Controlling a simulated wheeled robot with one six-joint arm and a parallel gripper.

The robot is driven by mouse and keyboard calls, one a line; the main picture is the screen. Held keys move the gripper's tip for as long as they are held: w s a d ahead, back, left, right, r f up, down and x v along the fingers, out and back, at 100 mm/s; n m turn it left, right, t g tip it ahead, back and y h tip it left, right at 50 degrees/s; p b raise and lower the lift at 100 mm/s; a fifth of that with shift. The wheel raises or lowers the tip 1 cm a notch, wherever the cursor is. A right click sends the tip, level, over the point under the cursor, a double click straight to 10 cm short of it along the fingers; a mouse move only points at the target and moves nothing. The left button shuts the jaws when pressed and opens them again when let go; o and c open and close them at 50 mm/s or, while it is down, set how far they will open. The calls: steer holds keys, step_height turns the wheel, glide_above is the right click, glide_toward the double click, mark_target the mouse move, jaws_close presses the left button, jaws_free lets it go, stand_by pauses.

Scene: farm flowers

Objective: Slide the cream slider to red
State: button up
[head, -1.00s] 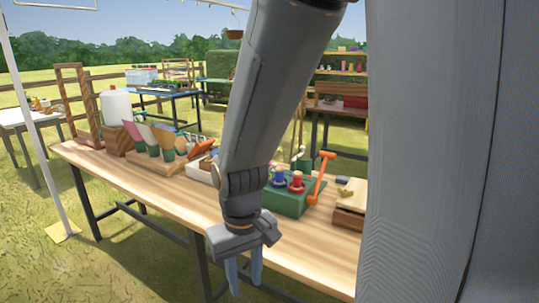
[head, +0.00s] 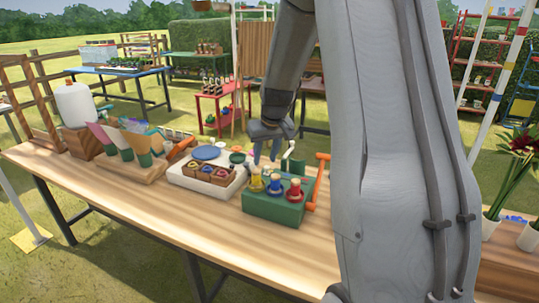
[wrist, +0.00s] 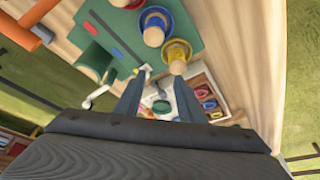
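A green box (head: 275,207) stands on the wooden table, with yellow, blue and red round-topped pegs on it. In the wrist view its top (wrist: 190,25) carries a dark slot with a red mark (wrist: 89,27) and a blue mark (wrist: 117,55) beside it. A small pale piece (wrist: 144,71) at the slot's near end may be the cream slider; it is partly hidden by my finger. My gripper (head: 266,155) is open and empty above and behind the box. In the wrist view its two fingers (wrist: 158,97) point toward the box's edge, apart from the pale piece.
An orange handle (head: 319,180) rises at the box's right and a green tube (wrist: 96,61) sits at its side. A white tray (head: 190,181) with discs and a wooden holder stands to the left. The table's front (head: 150,215) is clear.

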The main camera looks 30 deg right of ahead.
mark_target(267, 167)
steer(key=shift+w+d+f+p, duration=0.4)
steer(key=shift+w+d+f, duration=0.2)
steer(key=shift+w+f, duration=0.4)
steer(key=shift+w+d+f+p, duration=0.35)
steer(key=shift+w+d+f, duration=0.35)
steer(key=shift+f, duration=0.55)
steer(key=shift+w+d+f+p, duration=0.4)
steer(key=shift+w+d+f, duration=0.1)
steer(key=shift+w+f, duration=0.55)
jaws_close()
